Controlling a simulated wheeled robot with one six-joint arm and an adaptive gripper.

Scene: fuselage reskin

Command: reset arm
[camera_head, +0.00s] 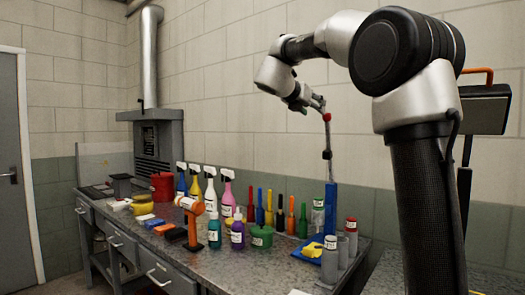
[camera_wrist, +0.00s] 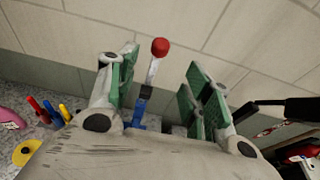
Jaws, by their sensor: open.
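My arm reaches from the right of the head view, and my gripper (camera_head: 317,104) hangs above the back right of the workbench. In the wrist view my gripper (camera_wrist: 165,85) is open, its green finger pads wide apart and empty. A thin rod with a red ball top (camera_head: 327,118) stands upright in a blue holder (camera_head: 331,208), just below and right of my gripper. In the wrist view the red ball (camera_wrist: 160,46) shows between the fingers' directions, apart from the pads. I cannot tell how far beyond the fingertips it is.
The workbench (camera_head: 290,272) carries several spray bottles (camera_head: 210,190), coloured-handled tools (camera_head: 269,208), an orange tool on a stand (camera_head: 190,222), a green tub (camera_head: 261,236) and grey canisters (camera_head: 330,259). A grey metal unit with a duct (camera_head: 150,60) stands at the back left.

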